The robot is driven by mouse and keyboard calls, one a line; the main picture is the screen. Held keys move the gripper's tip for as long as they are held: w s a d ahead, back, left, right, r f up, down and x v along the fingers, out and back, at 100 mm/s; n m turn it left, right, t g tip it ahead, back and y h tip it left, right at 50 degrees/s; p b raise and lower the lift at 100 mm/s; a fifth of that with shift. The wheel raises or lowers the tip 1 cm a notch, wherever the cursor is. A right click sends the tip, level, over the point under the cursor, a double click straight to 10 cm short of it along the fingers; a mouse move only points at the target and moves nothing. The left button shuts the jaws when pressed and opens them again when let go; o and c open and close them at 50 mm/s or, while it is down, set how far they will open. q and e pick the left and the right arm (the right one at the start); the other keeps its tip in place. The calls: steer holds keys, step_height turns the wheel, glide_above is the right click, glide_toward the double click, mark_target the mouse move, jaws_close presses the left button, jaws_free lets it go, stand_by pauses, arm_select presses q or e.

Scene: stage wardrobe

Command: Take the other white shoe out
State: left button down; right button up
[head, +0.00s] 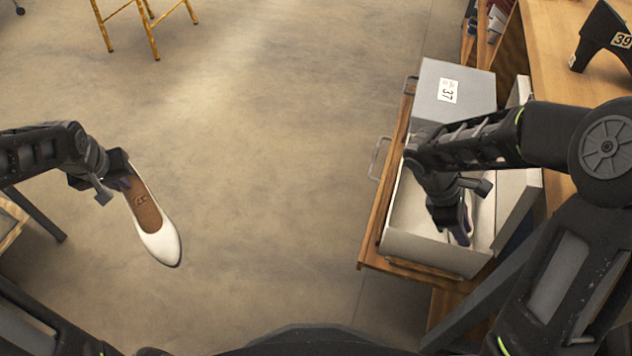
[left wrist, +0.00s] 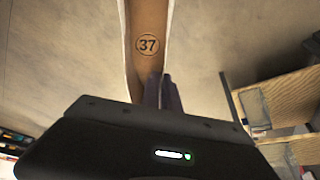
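A white shoe (head: 158,243) with a brown insole hangs in my left gripper (head: 124,182), out over the floor at the left. In the left wrist view the shoe's insole (left wrist: 148,45) is marked 37 and the fingers (left wrist: 167,92) are at one side wall. My right gripper (head: 465,228) reaches down into an open pale box (head: 425,250) at the right. A small whitish piece shows by its fingertips, mostly hidden by the gripper; I cannot tell whether the fingers are closed on it.
The open box sits in a pulled-out wooden drawer (head: 372,235) with a metal handle. A grey box or lid (head: 430,85) labelled 37 lies behind it. A wooden counter (head: 552,65) stands at right. The middle floor is clear.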

steer(key=shift+c, duration=0.4)
jaws_close()
stand_by(0.5)
